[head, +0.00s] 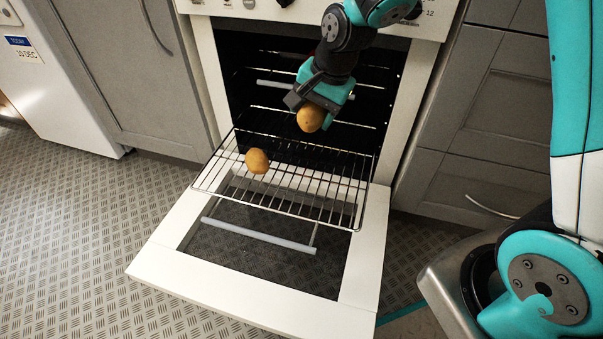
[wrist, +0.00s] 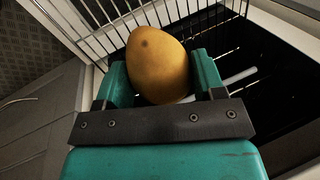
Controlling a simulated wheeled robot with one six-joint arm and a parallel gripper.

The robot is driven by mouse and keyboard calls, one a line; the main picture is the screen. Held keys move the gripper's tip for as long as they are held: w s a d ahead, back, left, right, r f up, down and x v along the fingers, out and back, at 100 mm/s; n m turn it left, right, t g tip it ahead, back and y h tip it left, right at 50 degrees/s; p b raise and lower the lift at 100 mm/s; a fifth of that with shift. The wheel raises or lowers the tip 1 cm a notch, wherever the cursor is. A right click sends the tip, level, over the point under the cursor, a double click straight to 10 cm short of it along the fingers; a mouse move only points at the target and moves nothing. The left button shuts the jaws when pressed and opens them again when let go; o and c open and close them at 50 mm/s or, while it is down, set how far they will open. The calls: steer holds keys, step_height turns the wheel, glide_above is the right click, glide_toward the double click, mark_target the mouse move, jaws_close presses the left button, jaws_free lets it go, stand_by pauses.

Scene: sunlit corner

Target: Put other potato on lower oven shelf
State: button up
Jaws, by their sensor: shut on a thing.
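My gripper (head: 318,100) is shut on a potato (head: 311,118) and holds it in front of the oven opening, above the back part of the wire shelf. The held potato also shows between the green fingers in the wrist view (wrist: 158,68). Another potato (head: 257,161) lies on the left part of the lower oven shelf (head: 300,197), a wire rack pulled out over the open door. The oven (head: 233,70) is open and dark inside, with its far interior partly hidden by my arm.
The white oven door (head: 240,305) is folded down low over the patterned floor. Grey cupboards (head: 485,115) stand to the right and left of the oven. A white appliance (head: 60,90) is at the far left. The right part of the wire shelf is bare.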

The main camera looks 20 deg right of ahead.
mark_target(307, 180)
step_height(307, 180, down, 17)
steer(key=b, duration=0.8)
steer(key=shift+f, duration=0.2)
steer(key=shift+f, duration=0.1)
steer(key=o, duration=1)
steer(key=shift+f, duration=0.1)
steer(key=p+v, duration=0.6)
steer(key=v, duration=0.6)
steer(key=s+a+r+n, duration=0.2)
steer(key=s+r+n, duration=0.3)
steer(key=s, duration=0.2)
steer(key=s+a+r+n+g+y, duration=0.1)
steer(key=s+a+r+n, duration=0.1)
steer(key=s+r+n, duration=0.3)
steer(key=s+a+r+n+g, duration=0.1)
steer(key=s+a+r+n, duration=0.2)
steer(key=s, duration=0.7)
step_height(307, 180, up, 2)
steer(key=shift+s+a+r+n+y, duration=0.1)
steer(key=shift+n+y, duration=0.1)
steer(key=shift+n, duration=0.55)
steer(key=shift+r+n+y, duration=0.1)
steer(key=shift+n+y, duration=0.1)
steer(key=shift+n, duration=0.55)
